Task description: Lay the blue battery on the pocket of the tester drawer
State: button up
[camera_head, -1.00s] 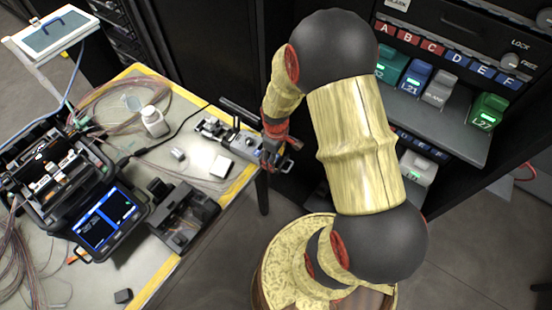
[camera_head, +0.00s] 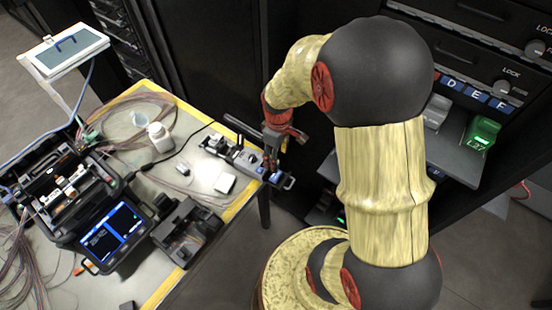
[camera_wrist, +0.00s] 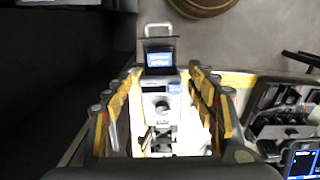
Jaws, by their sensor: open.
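The battery tester (camera_head: 240,154) stands at the table's right corner, with its drawer (camera_head: 287,182) pulled out toward the right. In the wrist view, the tester (camera_wrist: 158,103) lies between my fingers and the drawer's handle (camera_wrist: 158,27) points away. A blue block with pale print, which looks like the blue battery (camera_wrist: 160,60), lies in the drawer pocket. Whether it is fully seated is too small to tell. My gripper (camera_head: 270,158) is above the drawer end of the tester. In the wrist view my gripper (camera_wrist: 160,112) is open, with nothing held between its fingers.
The fusion splicer (camera_head: 75,205) with its lit screen and a black holder (camera_head: 186,232) stand on the table (camera_head: 140,272). A dark rack (camera_head: 440,150) with coloured modules is at right.

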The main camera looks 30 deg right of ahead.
jog(key=s+a+r+m+t, duration=0.1)
jog(key=a+r, duration=0.2)
jog(key=r, duration=0.6)
jog(key=s+a+r+m+t, duration=0.15)
jog(key=a+r, duration=0.25)
jog(key=r, duration=0.4)
jog(key=s+a+r+m+t, duration=0.2)
jog(key=s+a+r, duration=0.3)
jog(key=s+r, duration=0.4)
jog(key=shift+s+r+m+t, duration=0.35)
jog(key=shift+s+r+t, duration=0.05)
jog(key=shift+t, duration=0.15)
jog(key=shift+c, duration=0.4)
